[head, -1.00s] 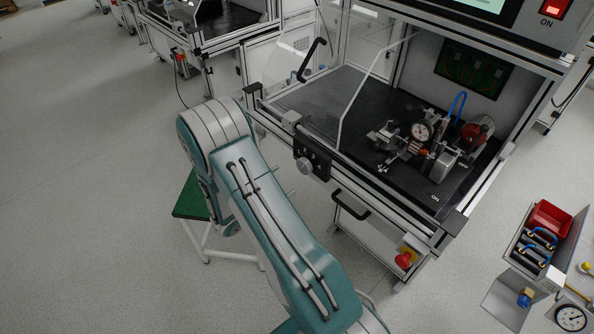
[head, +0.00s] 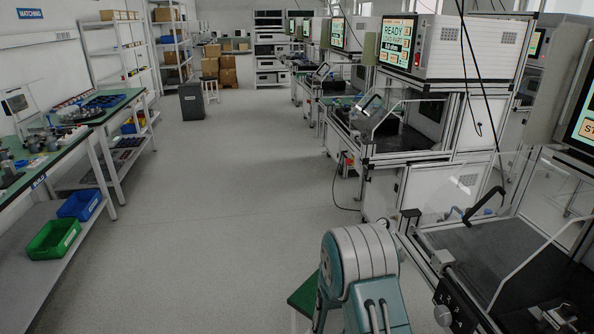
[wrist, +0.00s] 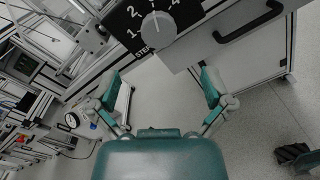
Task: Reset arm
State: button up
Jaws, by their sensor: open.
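My arm (head: 365,270) shows at the bottom of the head view as a teal and grey link, beside the nearest test station on its left. My gripper is outside the head view. In the wrist view my gripper (wrist: 163,95) has its two teal fingers spread wide, with nothing between them but grey floor. A black panel with a numbered grey knob (wrist: 157,25) lies just beyond the fingertips, apart from them.
The nearest station (head: 480,240) with its clear raised cover stands at the right. A black drawer handle (wrist: 248,22) shows beside the knob. Workbenches (head: 75,140) with blue and green bins line the left. The aisle floor (head: 215,210) between is clear.

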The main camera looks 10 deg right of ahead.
jog(key=s+a+r+m+g+y, duration=0.35)
jog(key=s+r+m+y, duration=0.55)
jog(key=r, duration=0.5)
jog(key=s+a+r+m+t+y, duration=0.3)
jog(key=s+a+r+t+y, duration=0.5)
jog(key=a+r, duration=0.3)
jog(key=shift+s+a+y, duration=0.4)
jog(key=shift+s+a, duration=0.2)
jog(key=shift+s, duration=0.1)
jog(key=shift+t, duration=0.25)
